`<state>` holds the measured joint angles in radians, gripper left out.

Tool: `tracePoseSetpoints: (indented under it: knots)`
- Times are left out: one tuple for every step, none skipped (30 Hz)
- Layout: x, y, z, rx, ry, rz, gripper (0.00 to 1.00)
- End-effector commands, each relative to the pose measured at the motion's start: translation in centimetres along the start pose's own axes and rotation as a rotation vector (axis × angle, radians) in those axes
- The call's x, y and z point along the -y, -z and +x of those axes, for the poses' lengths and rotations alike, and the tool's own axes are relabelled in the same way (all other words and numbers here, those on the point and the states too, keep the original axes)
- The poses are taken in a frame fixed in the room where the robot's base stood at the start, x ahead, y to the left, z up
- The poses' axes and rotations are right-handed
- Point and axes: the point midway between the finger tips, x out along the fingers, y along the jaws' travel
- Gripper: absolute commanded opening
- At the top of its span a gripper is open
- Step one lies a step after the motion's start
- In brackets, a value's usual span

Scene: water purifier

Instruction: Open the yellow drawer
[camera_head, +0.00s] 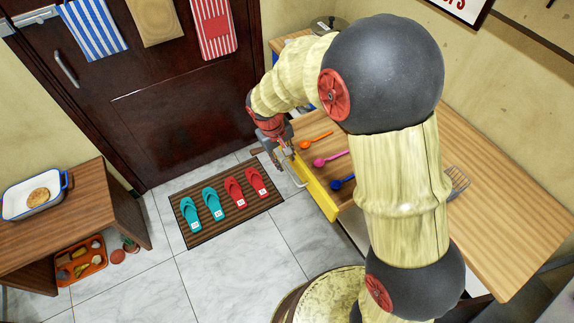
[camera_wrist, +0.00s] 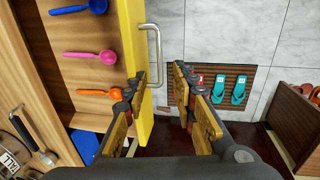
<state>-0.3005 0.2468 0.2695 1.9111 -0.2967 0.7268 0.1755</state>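The yellow drawer (camera_head: 317,189) stands pulled out from the wooden counter, with its inside showing. It also shows in the wrist view, where its yellow front (camera_wrist: 134,30) runs down the middle. A metal bar handle (camera_wrist: 155,45) is on this front. My gripper (camera_wrist: 160,82) is open, with a clear gap between its fingers. The lower end of the handle shows between the fingertips, and the left finger overlaps the yellow front in the picture. I cannot tell whether either finger touches. In the head view my gripper (camera_head: 287,166) is beside the drawer front.
Orange (camera_head: 316,140), pink (camera_head: 331,158) and blue (camera_head: 343,183) scoops lie in the drawer. A mat (camera_head: 224,212) with slippers lies on the floor in front. A wooden table (camera_head: 75,212) stands at the left. Tiled floor between is clear.

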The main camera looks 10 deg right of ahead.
Motion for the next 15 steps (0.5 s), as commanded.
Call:
tracePoseSetpoints:
  knots:
    - [0.0,0.1,-0.8,-0.002,-0.001,0.000,0.27]
    - [0.0,0.1,-1.2,-0.003,-0.001,0.001,0.27]
    - [0.0,0.1,-1.7,-0.002,-0.001,0.001,0.27]
    - [0.0,0.0,-2.0,-0.001,-0.001,0.000,0.27]
    - [0.0,0.0,-2.2,0.000,-0.001,0.000,0.27]
    - [0.0,0.0,-2.4,0.000,-0.001,0.000,0.27]
    - [0.0,0.0,-2.6,0.000,-0.001,0.000,0.27]
    - [0.0,0.0,-2.7,0.000,-0.001,0.000,0.27]
    - [0.0,0.0,-2.8,0.000,-0.001,0.000,0.27]
    - [0.0,0.0,-2.9,0.001,-0.001,0.000,0.27]
    - [0.0,0.0,-2.9,0.001,-0.001,0.000,0.27]
    - [0.0,0.0,-2.9,0.001,0.000,0.000,0.27]
    - [0.0,0.0,-2.9,0.001,0.000,0.000,0.27]
    - [0.0,0.0,-2.9,0.001,0.000,0.000,0.27]
    - [0.0,0.0,-2.9,0.001,0.000,0.000,0.27]
